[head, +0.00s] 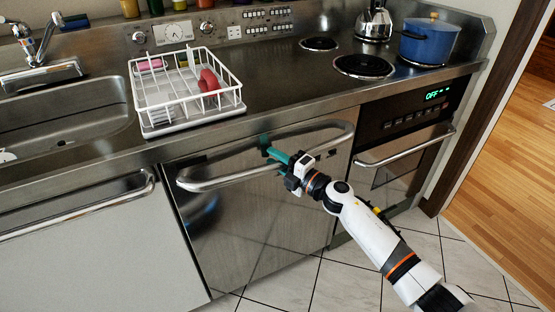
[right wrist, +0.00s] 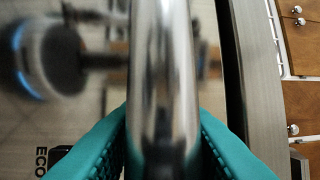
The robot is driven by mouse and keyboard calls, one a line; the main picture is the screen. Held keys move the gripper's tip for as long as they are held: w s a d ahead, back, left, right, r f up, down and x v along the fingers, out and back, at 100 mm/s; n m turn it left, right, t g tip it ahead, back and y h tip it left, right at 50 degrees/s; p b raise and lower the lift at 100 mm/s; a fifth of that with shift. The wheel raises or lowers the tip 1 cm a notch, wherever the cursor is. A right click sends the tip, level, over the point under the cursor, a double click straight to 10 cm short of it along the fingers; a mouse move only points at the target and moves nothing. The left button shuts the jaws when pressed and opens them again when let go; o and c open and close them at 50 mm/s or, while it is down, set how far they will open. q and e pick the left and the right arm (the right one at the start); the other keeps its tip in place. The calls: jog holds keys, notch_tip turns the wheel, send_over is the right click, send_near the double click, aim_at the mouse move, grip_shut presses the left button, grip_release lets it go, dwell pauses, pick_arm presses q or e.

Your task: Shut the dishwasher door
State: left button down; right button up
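The dishwasher door (head: 240,225) is a shiny steel front under the counter, with a long curved bar handle (head: 225,180) across its top. It stands upright and looks flush or nearly flush with its neighbours; I cannot tell whether a small gap is left. My right gripper (head: 280,160) is at the middle of the handle. In the right wrist view the handle bar (right wrist: 162,90) runs between the two teal fingers of my right gripper (right wrist: 163,140), which lie close against both its sides. The fingers partly hide the handle in the head view. My left gripper is not in view.
A white dish rack (head: 185,105) with a red mug stands on the counter above the door. An oven (head: 405,125) with its own bar handle is to the right, and a blue pot (head: 428,42) sits on the hob. Tiled floor (head: 340,275) in front is clear.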

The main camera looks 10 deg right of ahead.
jog(key=o, duration=0.3)
jog(key=shift+w+a+f, duration=0.1)
jog(key=shift+w+f, duration=0.05)
jog(key=shift+w, duration=0.05)
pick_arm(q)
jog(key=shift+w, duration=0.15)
pick_arm(e)
jog(key=v, duration=0.4)
jog(key=shift+s+d+p, duration=0.2)
jog(key=shift+p, duration=0.1)
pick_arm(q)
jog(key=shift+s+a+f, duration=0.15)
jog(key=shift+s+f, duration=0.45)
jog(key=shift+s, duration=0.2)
pick_arm(e)
jog(key=v, duration=0.7)
jog(key=shift+s+d, duration=0.15)
jog(key=shift+d, duration=0.05)
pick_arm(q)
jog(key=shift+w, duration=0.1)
